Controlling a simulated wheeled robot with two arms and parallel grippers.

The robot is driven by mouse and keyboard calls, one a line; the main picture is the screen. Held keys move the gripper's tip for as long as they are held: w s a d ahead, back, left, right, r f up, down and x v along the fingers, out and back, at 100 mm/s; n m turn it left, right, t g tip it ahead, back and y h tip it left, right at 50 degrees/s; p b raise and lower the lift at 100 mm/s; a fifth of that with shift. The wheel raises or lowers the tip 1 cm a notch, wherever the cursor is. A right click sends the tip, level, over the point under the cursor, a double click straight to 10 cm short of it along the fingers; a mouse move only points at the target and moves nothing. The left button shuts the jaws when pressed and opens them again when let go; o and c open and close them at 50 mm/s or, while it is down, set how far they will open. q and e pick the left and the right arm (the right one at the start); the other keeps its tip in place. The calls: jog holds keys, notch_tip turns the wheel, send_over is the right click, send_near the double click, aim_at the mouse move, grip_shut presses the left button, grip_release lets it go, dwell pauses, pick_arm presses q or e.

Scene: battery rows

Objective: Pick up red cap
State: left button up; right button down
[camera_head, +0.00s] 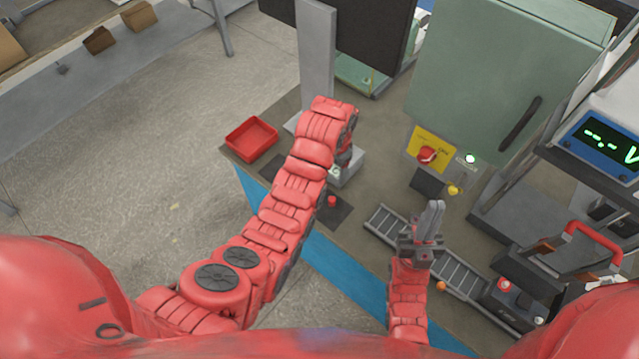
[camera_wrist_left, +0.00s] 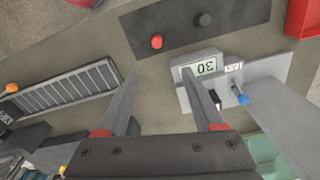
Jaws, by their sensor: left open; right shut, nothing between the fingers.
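The red cap (camera_head: 332,201) stands on a dark mat (camera_head: 340,216) on the table, just right of my left arm. My right gripper (camera_head: 434,215) is shut and empty, pointing up near the grey ribbed rack (camera_head: 384,219).
A grey device with a display (camera_wrist_left: 200,68) and a post with a blue knob (camera_wrist_left: 243,99) stand close to my left fingers. A red tray (camera_head: 250,138) lies at the table's left corner. A green cabinet (camera_head: 490,70) and a meter (camera_head: 605,140) stand on the right.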

pick_arm(q)
jog(key=b, duration=0.9)
send_over(332, 199)
jog(key=f, duration=0.9)
jog(key=shift+s+a, duration=0.1)
jog(key=shift+s, duration=0.1)
jog(key=shift+f+p, duration=0.45)
jog(key=shift+f, duration=0.7)
jog(key=shift+f+p, duration=0.75)
jog(key=shift+w+f+p, duration=0.15)
jog(key=shift+f+p, duration=0.2)
jog(key=shift+f, duration=1.6)
